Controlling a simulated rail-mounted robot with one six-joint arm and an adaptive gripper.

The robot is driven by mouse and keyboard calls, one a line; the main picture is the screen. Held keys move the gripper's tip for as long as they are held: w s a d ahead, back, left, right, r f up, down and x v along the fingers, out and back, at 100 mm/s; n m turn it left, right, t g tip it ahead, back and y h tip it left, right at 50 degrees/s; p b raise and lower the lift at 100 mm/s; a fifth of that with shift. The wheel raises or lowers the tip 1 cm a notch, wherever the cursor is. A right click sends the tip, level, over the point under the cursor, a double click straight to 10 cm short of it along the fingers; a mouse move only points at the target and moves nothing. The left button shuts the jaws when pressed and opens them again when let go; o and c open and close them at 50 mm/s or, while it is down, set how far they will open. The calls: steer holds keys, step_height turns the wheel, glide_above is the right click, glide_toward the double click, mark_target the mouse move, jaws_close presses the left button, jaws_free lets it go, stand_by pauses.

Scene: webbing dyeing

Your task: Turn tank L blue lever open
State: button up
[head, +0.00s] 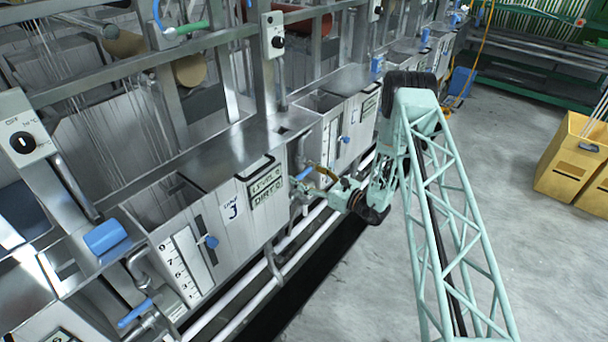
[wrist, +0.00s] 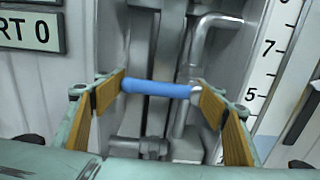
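A blue lever (wrist: 158,89) lies nearly level across the middle of the wrist view, in front of grey pipes. It also shows in the head view (head: 304,173), by the pipes just past the tank labelled J. My gripper (wrist: 160,86) is open, with tan-padded fingers spread to the left and right of the lever. The lever's ends come close to the fingertips; I cannot tell whether they touch. In the head view my gripper (head: 322,178) is at the lever, partly hidden by my wrist. No letter L is readable on a tank.
The J tank (head: 232,212) has its own blue-knobbed level gauge and a blue lever (head: 134,313) at lower left. White pipes (head: 250,298) run low along the tanks. In the wrist view a numbered scale (wrist: 270,60) stands right. Open floor (head: 530,215) lies right, with yellow bins (head: 568,160).

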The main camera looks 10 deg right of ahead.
steer(key=c, duration=0.5)
